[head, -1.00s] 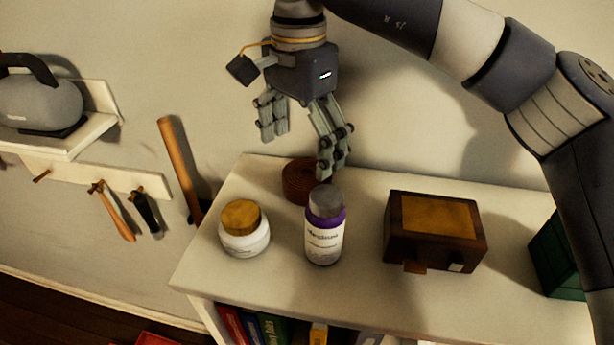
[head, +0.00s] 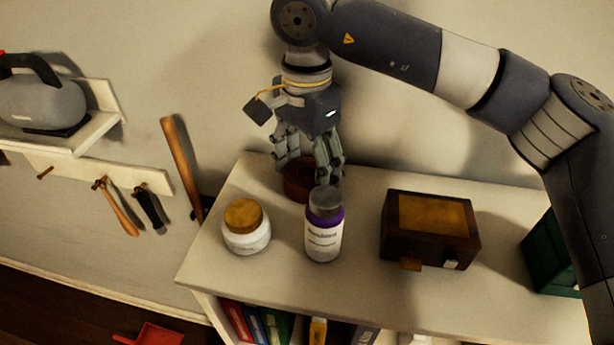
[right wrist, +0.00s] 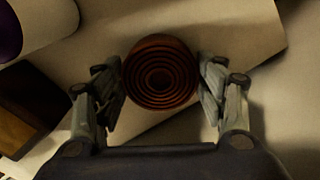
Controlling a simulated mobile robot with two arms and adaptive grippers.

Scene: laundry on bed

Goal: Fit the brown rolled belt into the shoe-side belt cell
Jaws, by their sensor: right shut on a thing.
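The brown rolled belt (head: 297,184) stands on the white shelf top, behind the purple bottle. From above, its coiled rings show in the right wrist view (right wrist: 160,74). My right gripper (head: 309,172) is down at the belt, with one finger on each side of it. In the right wrist view the fingers (right wrist: 160,88) are shut on the belt. The lower front of the belt is partly hidden by the bottle in the head view. The shoe-side belt cell is in neither view. My left gripper is not in view.
A white jar with a yellow lid (head: 246,227) and a purple bottle (head: 324,226) stand just in front of the belt. A dark wooden box (head: 430,229) stands to the right, a green box (head: 553,254) further right. A wooden bat (head: 181,166) leans left.

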